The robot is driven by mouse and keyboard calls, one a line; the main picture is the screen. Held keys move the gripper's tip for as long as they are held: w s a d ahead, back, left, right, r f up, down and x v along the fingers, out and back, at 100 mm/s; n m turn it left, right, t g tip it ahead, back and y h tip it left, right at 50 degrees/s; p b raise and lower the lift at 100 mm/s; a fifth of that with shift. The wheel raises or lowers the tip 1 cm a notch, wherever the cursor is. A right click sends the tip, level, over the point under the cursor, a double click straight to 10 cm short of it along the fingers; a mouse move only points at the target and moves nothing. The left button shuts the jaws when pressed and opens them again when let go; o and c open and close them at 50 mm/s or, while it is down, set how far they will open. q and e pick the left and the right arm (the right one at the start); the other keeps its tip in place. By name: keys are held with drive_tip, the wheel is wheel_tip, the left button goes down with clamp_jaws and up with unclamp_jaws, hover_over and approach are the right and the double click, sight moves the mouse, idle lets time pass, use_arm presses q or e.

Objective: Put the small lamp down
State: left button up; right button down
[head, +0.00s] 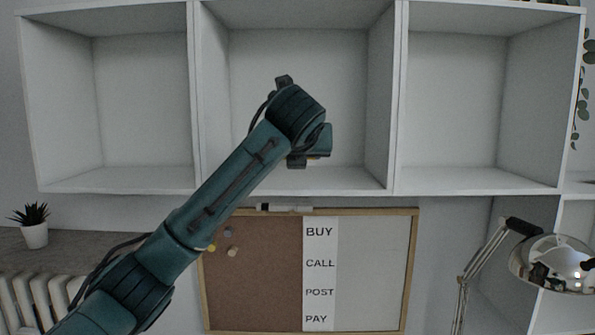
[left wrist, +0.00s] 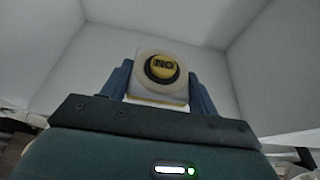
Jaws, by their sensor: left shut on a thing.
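My left gripper (left wrist: 160,88) is shut on a small white block with a round yellow button marked "NO" (left wrist: 163,69). The block sits between its two blue fingers. No other small lamp shows in the grasp, and I cannot tell whether this block is the lamp. In the head view my left arm reaches up from the lower left to the middle shelf compartment (head: 345,80). Grey-white compartment walls surround the block in the left wrist view. My right gripper is not in view.
The left compartment (head: 140,95) and right compartment (head: 455,95) are empty. Below hangs a board (head: 375,270) with a "BUY, CALL, POST, PAY" strip. A chrome desk lamp (head: 550,262) stands at the lower right. A potted plant (head: 34,232) is at the left.

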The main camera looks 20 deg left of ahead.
sight(297, 184)
use_arm(q)
drive_tip(key=shift+f, duration=1.85)
drive_tip(key=o, duration=1.1)
drive_tip(key=shift+f, duration=0.15)
